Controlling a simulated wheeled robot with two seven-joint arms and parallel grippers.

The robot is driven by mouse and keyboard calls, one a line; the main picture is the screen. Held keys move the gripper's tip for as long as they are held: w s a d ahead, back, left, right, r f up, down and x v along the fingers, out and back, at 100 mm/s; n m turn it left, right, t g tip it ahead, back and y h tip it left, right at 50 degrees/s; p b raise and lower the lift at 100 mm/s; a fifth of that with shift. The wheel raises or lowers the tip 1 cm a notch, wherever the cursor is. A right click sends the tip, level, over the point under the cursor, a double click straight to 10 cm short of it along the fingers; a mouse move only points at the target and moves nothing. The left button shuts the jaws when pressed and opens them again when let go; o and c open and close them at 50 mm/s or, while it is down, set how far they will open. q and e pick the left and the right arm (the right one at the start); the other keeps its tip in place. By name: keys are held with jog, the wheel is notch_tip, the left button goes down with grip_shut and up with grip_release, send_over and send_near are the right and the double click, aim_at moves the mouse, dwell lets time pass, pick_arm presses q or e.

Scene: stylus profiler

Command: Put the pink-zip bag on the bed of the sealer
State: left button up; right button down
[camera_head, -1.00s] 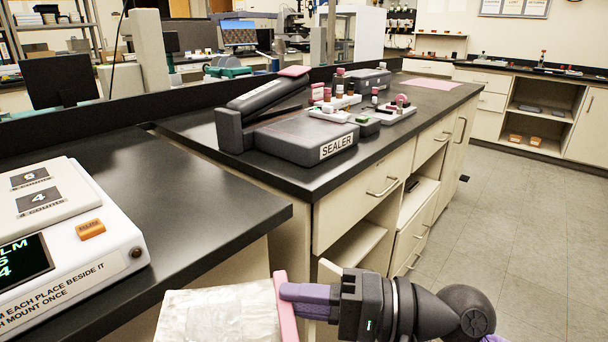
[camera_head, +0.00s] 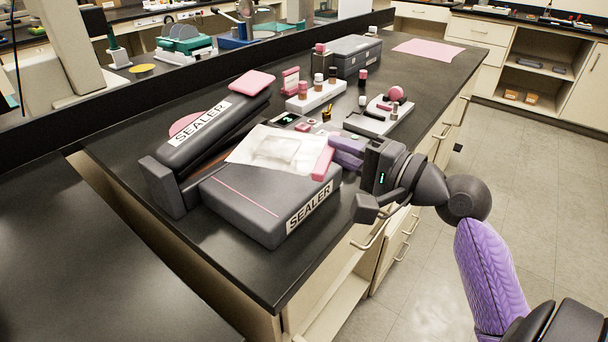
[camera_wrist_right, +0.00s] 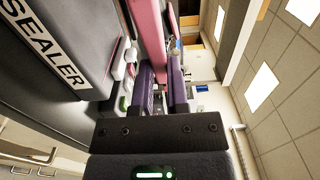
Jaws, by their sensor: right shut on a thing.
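The pink-zip bag (camera_head: 275,148) is a clear, whitish pouch with a pink strip along its right end. It lies flat over the far part of the dark grey sealer bed (camera_head: 245,200); I cannot tell whether it touches the bed. The sealer's lid (camera_head: 205,128) is raised on the left. My right gripper (camera_head: 338,155), with purple fingers, comes from the right and is shut on the pink zip (camera_head: 322,163). The zip also shows between the fingers in the right wrist view (camera_wrist_right: 148,38). My left gripper is not in view.
Behind the sealer stand a white rack with small bottles (camera_head: 317,97), a white tray (camera_head: 380,117) and a grey box (camera_head: 355,55). A pink mat (camera_head: 428,48) lies at the far end. The near left counter (camera_head: 90,270) is clear.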

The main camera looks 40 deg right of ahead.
notch_tip(320, 180, down, 9)
jog(key=b, duration=0.4)
jog(key=shift+s+a+r, duration=0.1)
jog(key=shift+r, duration=0.2)
jog(key=c, duration=0.8)
grip_release()
jog(key=shift+o, duration=0.9)
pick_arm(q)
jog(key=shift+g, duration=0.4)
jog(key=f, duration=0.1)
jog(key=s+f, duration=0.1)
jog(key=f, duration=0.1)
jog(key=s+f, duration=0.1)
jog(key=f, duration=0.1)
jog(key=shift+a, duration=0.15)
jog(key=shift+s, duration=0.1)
